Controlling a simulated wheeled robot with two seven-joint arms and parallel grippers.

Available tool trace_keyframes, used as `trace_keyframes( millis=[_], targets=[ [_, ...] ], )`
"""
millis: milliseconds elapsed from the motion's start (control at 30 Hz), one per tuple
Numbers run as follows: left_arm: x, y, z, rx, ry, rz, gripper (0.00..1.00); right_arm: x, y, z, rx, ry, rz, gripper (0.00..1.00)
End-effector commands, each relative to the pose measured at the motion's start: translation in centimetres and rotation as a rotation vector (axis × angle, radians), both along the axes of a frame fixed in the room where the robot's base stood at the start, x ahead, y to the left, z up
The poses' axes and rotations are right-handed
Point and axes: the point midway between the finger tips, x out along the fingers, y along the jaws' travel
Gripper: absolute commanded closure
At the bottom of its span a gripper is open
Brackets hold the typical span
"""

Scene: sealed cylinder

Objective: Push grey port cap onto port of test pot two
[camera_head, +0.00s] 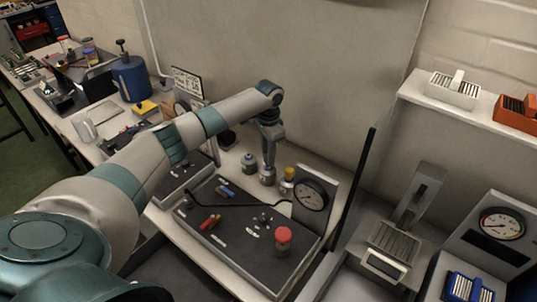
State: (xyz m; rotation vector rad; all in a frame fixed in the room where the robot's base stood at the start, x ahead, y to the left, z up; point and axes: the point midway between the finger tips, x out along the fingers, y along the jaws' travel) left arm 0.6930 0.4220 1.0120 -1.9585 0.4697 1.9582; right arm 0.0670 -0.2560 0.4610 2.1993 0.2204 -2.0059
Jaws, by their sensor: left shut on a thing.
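My left arm reaches across from the left, and its gripper (268,163) points straight down behind the dark work mat. It is shut on a small grey thing, which looks like the grey port cap but is mostly hidden by the fingers. Right below the fingertips stands a small grey metal pot (267,177), the middle of three in a row. I cannot tell whether the cap touches its port. A blue-grey pot (249,164) stands to its left, and a pot with a yellow top (287,184) to its right. No pot number is readable. My right gripper is not in view.
A thin dark upright panel edge (358,195) rises further right. The wall is close behind.

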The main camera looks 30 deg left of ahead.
Motion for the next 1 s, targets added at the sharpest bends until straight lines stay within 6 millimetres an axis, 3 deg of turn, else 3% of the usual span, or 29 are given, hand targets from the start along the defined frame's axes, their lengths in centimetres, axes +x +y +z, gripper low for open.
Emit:
trace_keyframes(
  millis=[967,1000],
  targets=[
    [0.0,0.0,-1.3,0.000,0.001,0.000,1.00,0.0,0.0,-0.4,0.000,0.000,0.000,0.69],
    [0.0,0.0,-1.2,-0.001,0.000,0.000,0.71,0.0,0.0,-0.3,0.000,0.000,0.000,0.69]
  ],
)
